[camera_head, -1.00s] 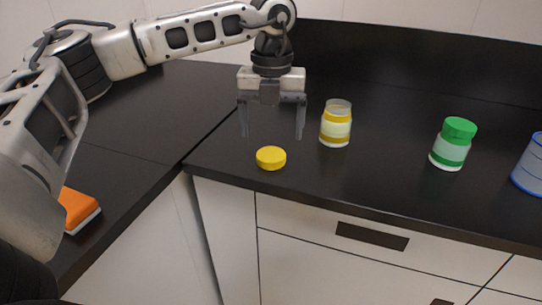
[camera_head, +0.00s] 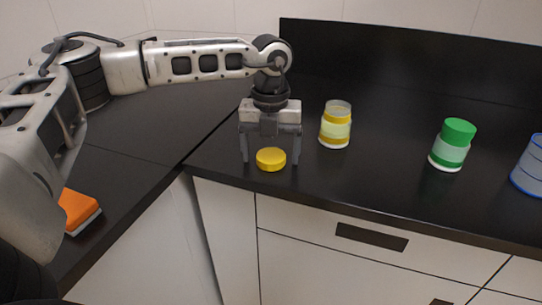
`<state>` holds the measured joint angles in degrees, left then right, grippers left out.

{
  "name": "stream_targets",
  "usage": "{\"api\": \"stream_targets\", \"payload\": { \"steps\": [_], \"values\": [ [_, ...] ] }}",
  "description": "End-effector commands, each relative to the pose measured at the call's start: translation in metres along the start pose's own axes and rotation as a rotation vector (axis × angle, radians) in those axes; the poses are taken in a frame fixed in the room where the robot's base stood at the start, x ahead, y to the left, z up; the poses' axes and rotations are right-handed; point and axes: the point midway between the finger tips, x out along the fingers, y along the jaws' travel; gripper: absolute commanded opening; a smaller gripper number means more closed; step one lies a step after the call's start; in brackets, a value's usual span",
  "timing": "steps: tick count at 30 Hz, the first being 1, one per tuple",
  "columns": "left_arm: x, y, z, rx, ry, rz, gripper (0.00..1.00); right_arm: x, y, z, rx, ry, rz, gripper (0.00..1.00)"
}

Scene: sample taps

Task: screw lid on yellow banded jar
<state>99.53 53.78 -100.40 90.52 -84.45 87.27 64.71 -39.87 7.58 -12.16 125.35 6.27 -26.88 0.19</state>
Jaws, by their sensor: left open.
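The yellow lid (camera_head: 271,159) lies flat on the dark counter near its front edge. The yellow-banded jar (camera_head: 335,125) stands upright and lidless to the right of the lid and a little farther back. My left gripper (camera_head: 271,162) points down over the lid, open, with one finger on each side of it. The fingers look apart from the lid, and whether their tips touch the counter is hard to tell. My right gripper is not in view.
A jar with a green lid (camera_head: 452,145) stands farther right. A blue-rimmed container (camera_head: 530,166) is cut off at the right edge. An orange and white block (camera_head: 79,211) lies at the left. The counter (camera_head: 391,158) is clear between the jars.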

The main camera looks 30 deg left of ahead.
Motion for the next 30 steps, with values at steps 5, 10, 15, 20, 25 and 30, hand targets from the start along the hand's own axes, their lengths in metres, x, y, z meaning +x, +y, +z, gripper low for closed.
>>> {"api": "stream_targets", "payload": {
  "steps": [5,10,15,20,25,30],
  "values": [
    [0.0,0.0,0.0,0.0,0.0,0.0,0.82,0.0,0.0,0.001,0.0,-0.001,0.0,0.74],
    [0.0,0.0,0.0,0.0,0.0,0.0,0.57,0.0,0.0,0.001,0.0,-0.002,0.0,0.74],
    [0.0,0.0,0.0,0.0,0.0,0.0,0.35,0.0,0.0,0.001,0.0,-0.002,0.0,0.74],
    [0.0,0.0,0.0,0.0,0.0,0.0,0.35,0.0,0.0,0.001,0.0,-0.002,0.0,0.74],
    [-0.002,0.0,0.0,0.0,0.0,-0.001,0.35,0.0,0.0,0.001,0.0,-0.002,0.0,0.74],
    [-0.015,-0.001,0.0,0.001,-0.001,-0.002,0.35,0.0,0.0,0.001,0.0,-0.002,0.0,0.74]
  ]
}}
